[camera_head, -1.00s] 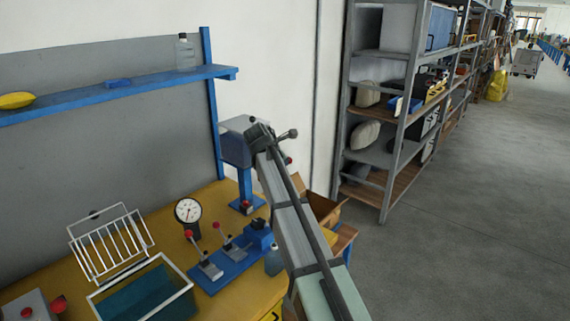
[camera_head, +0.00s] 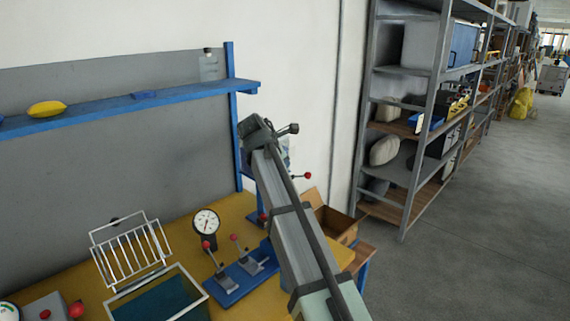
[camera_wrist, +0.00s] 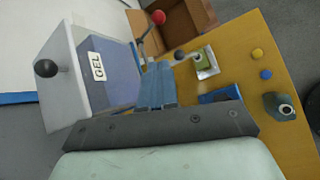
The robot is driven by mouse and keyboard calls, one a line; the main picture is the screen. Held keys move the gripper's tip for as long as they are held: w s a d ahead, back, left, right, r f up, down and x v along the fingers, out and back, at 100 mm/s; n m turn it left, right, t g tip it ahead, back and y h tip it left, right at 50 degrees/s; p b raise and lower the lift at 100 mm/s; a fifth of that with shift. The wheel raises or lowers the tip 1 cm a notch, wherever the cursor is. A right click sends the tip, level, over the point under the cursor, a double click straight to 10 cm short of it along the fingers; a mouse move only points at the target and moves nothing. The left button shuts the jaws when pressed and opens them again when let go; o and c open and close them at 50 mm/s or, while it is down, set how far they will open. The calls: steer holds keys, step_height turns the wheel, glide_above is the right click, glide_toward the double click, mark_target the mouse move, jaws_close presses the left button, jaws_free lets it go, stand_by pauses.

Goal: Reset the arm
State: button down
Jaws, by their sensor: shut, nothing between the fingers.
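My arm (camera_head: 290,225) rises from the lower right of the head view to a dark end near the shelf post; its fingers cannot be made out there. In the wrist view my gripper (camera_wrist: 157,70) shows as two blue-grey fingers side by side, shut and empty, above a dark bar.
The yellow bench (camera_head: 85,275) holds a dial gauge (camera_head: 206,224), toggle clamps on a blue plate (camera_head: 240,284), a white wire rack (camera_head: 130,250) and a teal-filled tank (camera_head: 160,304). A blue shelf (camera_head: 120,105) runs above. An open cardboard box (camera_head: 335,222) lies beyond my arm.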

steer(key=w+d+f+m+g+h, duration=0.25)
steer(key=d+f+m, duration=0.75)
steer(key=d+f, duration=1.2)
steer(key=s+d+f+m+g+h, duration=0.1)
steer(key=s+d+f+m, duration=0.2)
steer(key=d+f, duration=0.6)
steer(key=s+d+f+m+g+h, duration=0.1)
steer(key=s+d+f+m, duration=0.3)
steer(key=d+f, duration=0.45)
steer(key=s+a+f+m+g+y, duration=0.15)
steer(key=s+a+f, duration=0.35)
steer(key=s+f, duration=0.6)
steer(key=s+a+f+m+g+y, duration=0.1)
steer(key=s+a+f+g+y, duration=0.3)
steer(key=s+f, duration=0.75)
steer(key=s+a+f+m+g+y, duration=0.1)
steer(key=s+a+f, duration=0.2)
steer(key=s, duration=0.7)
steer(key=s+a+f+m+g+y, duration=0.1)
steer(key=s+a+f, duration=0.1)
steer(key=s+a, duration=0.4)
steer(key=s+a+f+m+g+y, duration=0.1)
steer(key=s+a+f+g, duration=0.1)
steer(key=s, duration=1.4)
steer(key=a+f, duration=0.1)
steer(key=a, duration=0.1)
steer(key=shift+s+a+f+y, duration=0.2)
steer(key=shift+a+f+y, duration=0.15)
steer(key=shift+y, duration=0.05)
